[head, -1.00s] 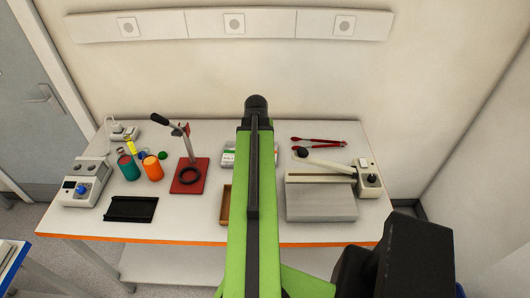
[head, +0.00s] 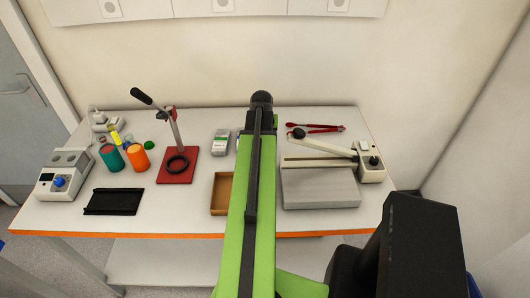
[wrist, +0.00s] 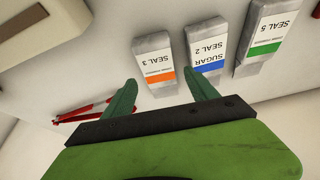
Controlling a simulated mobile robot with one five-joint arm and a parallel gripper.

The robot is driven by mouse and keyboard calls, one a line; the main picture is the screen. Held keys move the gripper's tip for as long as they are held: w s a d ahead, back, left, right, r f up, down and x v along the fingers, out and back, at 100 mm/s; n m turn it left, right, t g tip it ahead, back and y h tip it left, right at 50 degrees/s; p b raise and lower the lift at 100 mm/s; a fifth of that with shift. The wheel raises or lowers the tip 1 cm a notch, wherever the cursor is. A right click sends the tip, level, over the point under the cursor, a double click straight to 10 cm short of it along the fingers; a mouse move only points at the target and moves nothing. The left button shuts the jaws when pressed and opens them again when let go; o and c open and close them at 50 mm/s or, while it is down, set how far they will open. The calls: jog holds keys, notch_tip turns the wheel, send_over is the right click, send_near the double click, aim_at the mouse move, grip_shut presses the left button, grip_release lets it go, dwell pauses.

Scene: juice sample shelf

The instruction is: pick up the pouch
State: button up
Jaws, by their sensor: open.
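Three pale pouches lie on the white table in the wrist view. One has an orange stripe and reads SEAL 3 (wrist: 154,62). The middle one has a blue stripe and reads SUGAR SEAL 2 (wrist: 206,50). The third has a green stripe and reads SEAL 5 (wrist: 266,38). My gripper (wrist: 160,82) is open and empty, its green fingers spread below the orange and blue pouches in the picture. In the head view the green-striped pouch (head: 221,142) shows left of my arm; my arm mostly hides the others and the gripper's fingers.
Red tongs (head: 315,127) and a grey sealing device with a lever (head: 320,187) are right of my arm. A brown tray (head: 222,193), a red stand (head: 178,165), an orange cup (head: 138,157) and a teal cup (head: 111,158) are left. The table (head: 165,222) has clear space near its front edge.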

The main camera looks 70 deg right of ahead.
jog(key=shift+f, duration=0.1)
jog(key=b+x, duration=0.4)
jog(key=x, duration=0.1)
jog(key=shift+s+f+b, duration=0.1)
jog(key=shift+s+b, duration=0.05)
jog(key=shift+b, duration=0.15)
jog(key=shift+f, duration=0.25)
jog(key=c, duration=1.2)
